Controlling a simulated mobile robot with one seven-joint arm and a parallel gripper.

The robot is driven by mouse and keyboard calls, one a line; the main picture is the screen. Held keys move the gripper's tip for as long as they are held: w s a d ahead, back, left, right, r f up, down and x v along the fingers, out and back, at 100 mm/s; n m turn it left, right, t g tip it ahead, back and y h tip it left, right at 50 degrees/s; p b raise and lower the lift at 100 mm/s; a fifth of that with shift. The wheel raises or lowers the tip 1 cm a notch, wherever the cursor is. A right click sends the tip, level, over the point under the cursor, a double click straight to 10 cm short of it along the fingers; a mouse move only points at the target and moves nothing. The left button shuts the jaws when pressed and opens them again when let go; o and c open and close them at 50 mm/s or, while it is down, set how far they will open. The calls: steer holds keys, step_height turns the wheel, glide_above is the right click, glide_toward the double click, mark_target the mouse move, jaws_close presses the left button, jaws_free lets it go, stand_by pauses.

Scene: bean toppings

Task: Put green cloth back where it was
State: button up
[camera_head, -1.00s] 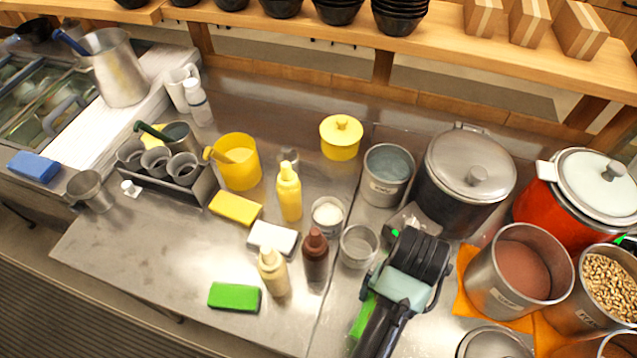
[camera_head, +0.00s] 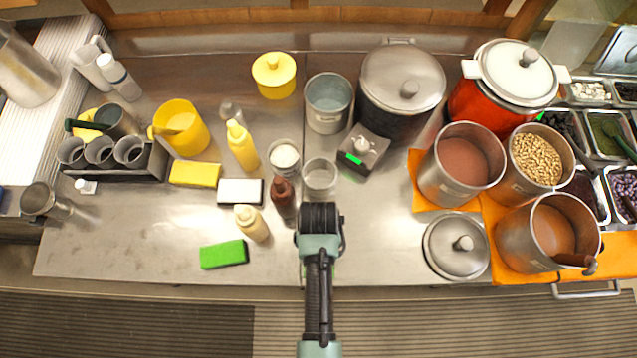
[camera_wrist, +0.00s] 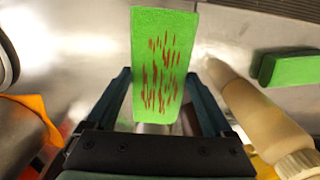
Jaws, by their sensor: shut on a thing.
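My gripper (camera_wrist: 160,88) is shut on a green cloth (camera_wrist: 166,45), a flat sponge-like block with reddish-brown streaks on its face. The cloth stands out between the fingers in the wrist view. In the head view my arm hides nearly all of it, above the front middle of the counter. A second, clean green block (camera_head: 224,254) lies on the counter to the left; it also shows at the right of the wrist view (camera_wrist: 290,68). A yellow block (camera_head: 195,174) and a white block (camera_head: 240,191) lie behind it.
A cream bottle (camera_head: 251,223) and a brown bottle (camera_head: 284,199) stand close left of my arm. A clear container (camera_head: 320,177) is just behind. A pot lid (camera_head: 456,246) and orange cloths (camera_head: 505,262) under pots lie to the right. The front left counter is bare.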

steer(key=shift+f, duration=1.7)
steer(key=shift+f, duration=0.2)
steer(key=o, duration=0.9)
steer(key=shift+r, duration=0.15)
